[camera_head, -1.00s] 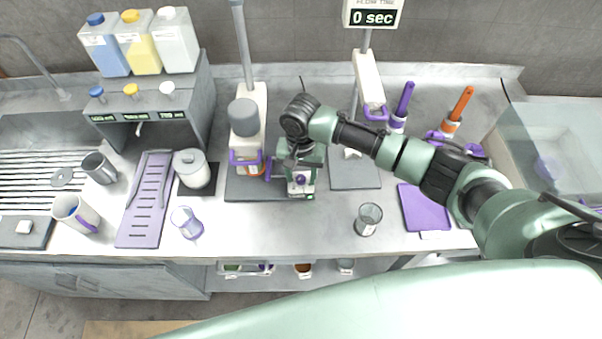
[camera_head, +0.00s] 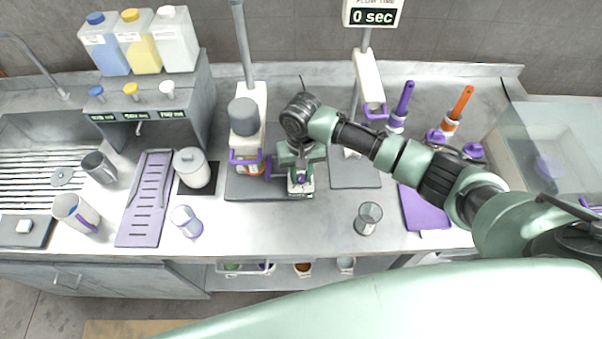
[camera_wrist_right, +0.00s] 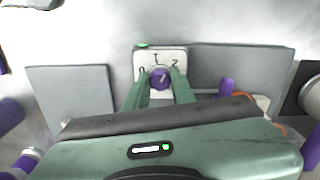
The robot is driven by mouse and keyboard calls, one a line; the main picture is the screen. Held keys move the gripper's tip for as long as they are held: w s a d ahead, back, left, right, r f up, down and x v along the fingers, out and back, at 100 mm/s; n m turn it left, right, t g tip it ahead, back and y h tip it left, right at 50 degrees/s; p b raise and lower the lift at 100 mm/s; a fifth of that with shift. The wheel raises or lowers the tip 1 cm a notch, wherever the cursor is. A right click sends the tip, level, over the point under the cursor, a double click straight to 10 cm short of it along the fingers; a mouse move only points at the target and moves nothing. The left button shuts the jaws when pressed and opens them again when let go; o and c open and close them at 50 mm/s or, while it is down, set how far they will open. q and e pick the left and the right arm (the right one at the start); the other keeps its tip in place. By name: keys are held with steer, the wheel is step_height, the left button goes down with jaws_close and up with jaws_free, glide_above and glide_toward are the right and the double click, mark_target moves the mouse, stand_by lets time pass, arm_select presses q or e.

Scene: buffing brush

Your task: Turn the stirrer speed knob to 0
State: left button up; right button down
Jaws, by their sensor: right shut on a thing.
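The stirrer's white dial plate (camera_wrist_right: 172,53) is in the right wrist view, with a 0 on the left, a 1 at the top and a 2 on the right. A purple knob (camera_wrist_right: 160,79) sits on it between the two green fingers of my right gripper (camera_wrist_right: 159,86), which is shut on the knob. The knob's mark seems to lean to the upper right, but it is small. In the head view my right gripper (camera_head: 300,174) is over the dial box (camera_head: 300,188) at the stirrer's front right corner and hides most of it. My left gripper is not in view.
The stirrer's grey base plate (camera_head: 262,189) carries a white column with a grey cylinder (camera_head: 243,116).

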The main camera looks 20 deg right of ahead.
steer(key=n, duration=0.4)
steer(key=shift+n, duration=0.3)
steer(key=n, duration=1)
steer(key=shift+w+n, duration=0.1)
steer(key=shift+n, duration=2.6)
steer(key=c, duration=1.2)
jaws_free()
steer(key=shift+o, duration=0.2)
steer(key=shift+r, duration=0.1)
